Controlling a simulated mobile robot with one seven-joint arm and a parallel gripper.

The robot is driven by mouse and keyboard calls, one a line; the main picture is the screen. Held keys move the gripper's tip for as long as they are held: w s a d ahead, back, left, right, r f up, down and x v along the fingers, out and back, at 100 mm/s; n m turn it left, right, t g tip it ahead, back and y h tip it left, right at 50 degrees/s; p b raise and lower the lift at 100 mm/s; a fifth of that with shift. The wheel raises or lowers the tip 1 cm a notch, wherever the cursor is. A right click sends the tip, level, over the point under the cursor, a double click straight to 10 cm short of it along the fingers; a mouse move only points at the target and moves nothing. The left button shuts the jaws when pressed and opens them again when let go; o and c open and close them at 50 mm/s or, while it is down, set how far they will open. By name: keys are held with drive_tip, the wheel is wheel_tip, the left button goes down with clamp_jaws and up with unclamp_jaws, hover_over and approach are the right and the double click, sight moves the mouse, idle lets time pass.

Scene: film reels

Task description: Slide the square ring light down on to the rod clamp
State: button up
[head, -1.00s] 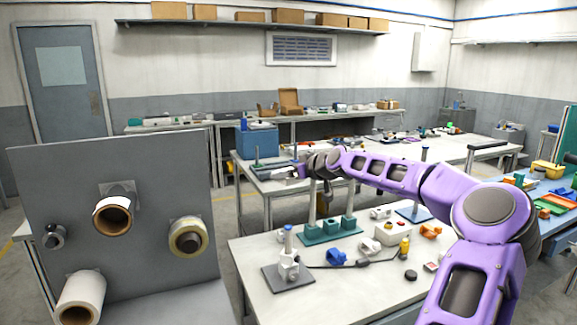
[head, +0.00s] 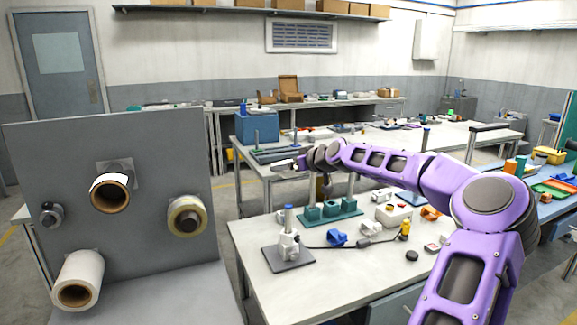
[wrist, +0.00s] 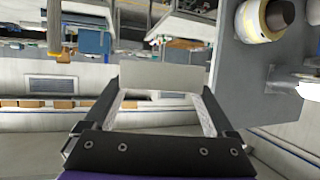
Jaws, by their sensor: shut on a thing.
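My gripper (head: 292,162) is at the end of my outstretched purple arm, above the near bench. In the wrist view my gripper (wrist: 162,92) is shut on a flat light-grey piece (wrist: 160,76), which spans the gap between the fingers. I take it for the square ring light; its opening does not show from here. In the head view it is only a small pale shape (head: 282,163) at the fingertips. The rod clamp (head: 289,243) is a white block on an upright blue-topped rod, on a dark square base. It stands below the gripper, well apart from the held piece.
A green block with posts (head: 330,210) stands behind the clamp. A blue part (head: 337,238), a cable and a yellow-topped piece (head: 405,229) lie to the right. A grey panel with film rolls (head: 140,230) stands at the left. The bench front (head: 310,283) is clear.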

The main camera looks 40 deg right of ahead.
drive_tip(key=b, duration=0.4)
hover_over(291, 226)
drive_tip(key=w, duration=0.1)
drive_tip(key=shift+w+f, duration=0.1)
drive_tip(key=shift+f, duration=2.3)
drive_tip(key=shift+f, duration=0.1)
drive_tip(key=shift+f+b, duration=1.4)
drive_tip(key=shift+f, duration=0.95)
drive_tip(key=shift+f, duration=0.2)
drive_tip(key=shift+a+f, duration=0.1)
drive_tip(key=shift+f, duration=2.3)
drive_tip(key=shift+f, duration=2.5)
drive_tip(key=shift+f, duration=0.5)
